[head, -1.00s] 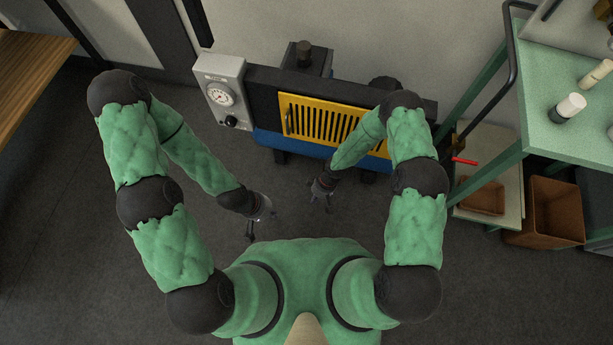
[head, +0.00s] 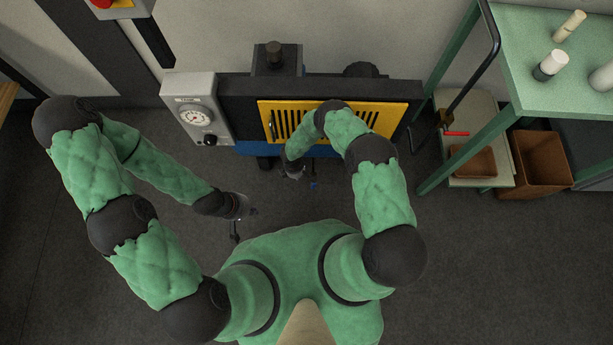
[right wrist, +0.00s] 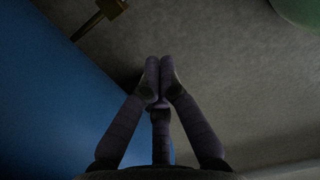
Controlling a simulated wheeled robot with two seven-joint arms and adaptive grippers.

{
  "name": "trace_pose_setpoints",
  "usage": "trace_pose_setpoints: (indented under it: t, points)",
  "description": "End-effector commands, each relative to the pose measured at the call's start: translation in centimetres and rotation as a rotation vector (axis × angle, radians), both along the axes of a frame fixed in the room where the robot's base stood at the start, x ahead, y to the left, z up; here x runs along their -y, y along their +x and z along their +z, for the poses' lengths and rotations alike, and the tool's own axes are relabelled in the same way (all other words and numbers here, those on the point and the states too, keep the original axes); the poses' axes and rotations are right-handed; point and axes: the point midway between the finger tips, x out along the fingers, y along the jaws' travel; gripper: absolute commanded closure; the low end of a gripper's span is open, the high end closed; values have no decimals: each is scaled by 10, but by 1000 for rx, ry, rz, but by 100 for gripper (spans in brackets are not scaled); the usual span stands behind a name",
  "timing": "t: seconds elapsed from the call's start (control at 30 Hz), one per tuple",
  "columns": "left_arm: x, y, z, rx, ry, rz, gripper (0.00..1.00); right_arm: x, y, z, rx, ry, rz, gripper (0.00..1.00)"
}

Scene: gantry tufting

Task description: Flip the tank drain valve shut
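A small blue piece (head: 314,184) shows low beside my right gripper (head: 296,175), which is under the front of the machine. In the right wrist view its fingertips (right wrist: 159,68) are together with nothing seen between them. A brass part (right wrist: 98,18) shows beyond them, apart. My left gripper (head: 243,222) hangs over the floor, fingers spread and empty.
The machine has a yellow slotted panel (head: 386,116) and a grey gauge box (head: 200,93). A green table (head: 515,80) with white cylinders stands at the right, brown bins (head: 540,165) below it. In the right wrist view a blue surface (right wrist: 45,100) fills the left. Floor at left is clear.

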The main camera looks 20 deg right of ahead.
Motion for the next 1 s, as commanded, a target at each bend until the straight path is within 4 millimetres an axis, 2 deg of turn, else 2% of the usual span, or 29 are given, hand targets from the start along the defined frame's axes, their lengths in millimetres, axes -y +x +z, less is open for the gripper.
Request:
trace_pose_setpoints:
  t: [0.17,0.27,0.77,0.8,1.0]
  points:
    - [0,0,-3,0,0,0,100,0,0,-6,-1,1,-1,100]
    - [0,0,-9,0,0,0,100,1,-1,-18,-2,1,-2,100]
    - [0,0,-56,0,0,0,100,7,-3,-108,-1,1,-2,100]
    - [0,0,-53,0,0,0,100,17,-4,-104,-1,0,-5,100]
    - [0,0,-54,1,0,0,100,38,-11,-106,-2,0,-3,100]
